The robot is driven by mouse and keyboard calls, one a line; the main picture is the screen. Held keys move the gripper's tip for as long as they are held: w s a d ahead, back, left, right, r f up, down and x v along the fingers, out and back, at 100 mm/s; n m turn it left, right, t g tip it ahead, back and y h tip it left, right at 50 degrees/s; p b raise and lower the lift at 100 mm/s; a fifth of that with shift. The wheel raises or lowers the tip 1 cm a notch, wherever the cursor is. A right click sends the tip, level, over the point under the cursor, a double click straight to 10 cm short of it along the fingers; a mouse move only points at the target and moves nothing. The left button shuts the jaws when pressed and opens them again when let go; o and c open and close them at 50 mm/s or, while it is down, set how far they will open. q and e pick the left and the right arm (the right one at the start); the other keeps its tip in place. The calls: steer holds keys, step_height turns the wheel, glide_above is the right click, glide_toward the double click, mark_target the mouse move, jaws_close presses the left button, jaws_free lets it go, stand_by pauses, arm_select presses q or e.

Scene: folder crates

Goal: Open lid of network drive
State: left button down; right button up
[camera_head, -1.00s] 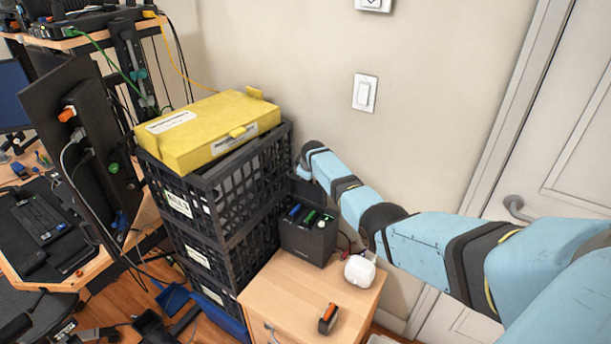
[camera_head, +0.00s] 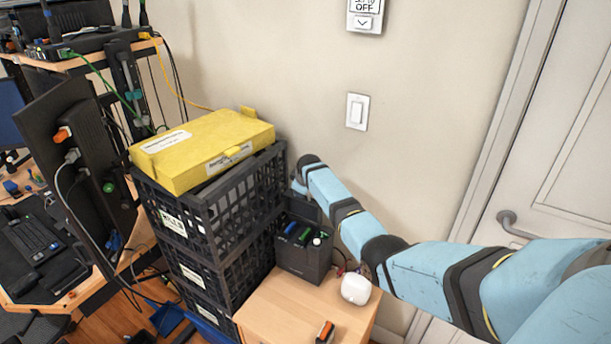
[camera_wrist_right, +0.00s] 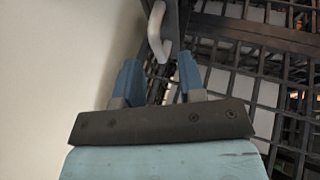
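The network drive (camera_head: 303,262) is a black box on the wooden cabinet, beside the stacked crates. Its top is open, showing blue and green parts inside. A dark panel, apparently its lid (camera_head: 298,207), stands up at the back of the box. My right arm reaches in from the right, its wrist bent down behind this panel. In the right wrist view, my right gripper (camera_wrist_right: 158,65) has its two blue fingers apart. A pale curved hook (camera_wrist_right: 157,32) on a dark panel edge lies just ahead, between the fingertip lines. My left gripper is not in view.
Black crates (camera_head: 232,215) are stacked left of the drive, with a yellow folder box (camera_head: 203,148) on top. A white case (camera_head: 355,288) and an orange-black item (camera_head: 325,332) lie on the cabinet (camera_head: 285,308). The wall (camera_head: 300,90) is close behind my wrist.

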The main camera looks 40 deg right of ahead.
steer(key=v, duration=1)
steer(key=shift+r, duration=0.3)
steer(key=shift+s+a, duration=0.1)
steer(key=s+a+f+t+y, duration=0.1)
steer(key=s+a+f+t, duration=0.2)
steer(key=s+a+f, duration=1.4)
steer(key=s+a+y, duration=0.1)
steer(key=s+a, duration=0.4)
steer(key=s, duration=0.3)
steer(key=s+a+m+t+y, duration=0.1)
steer(key=s+a+y, duration=0.1)
steer(key=s+a, duration=0.3)
steer(key=s+a+m+t+y, duration=0.1)
steer(key=s+a, duration=0.4)
steer(key=s, duration=0.7)
steer(key=shift+f, duration=0.3)
steer(key=shift+s, duration=0.1)
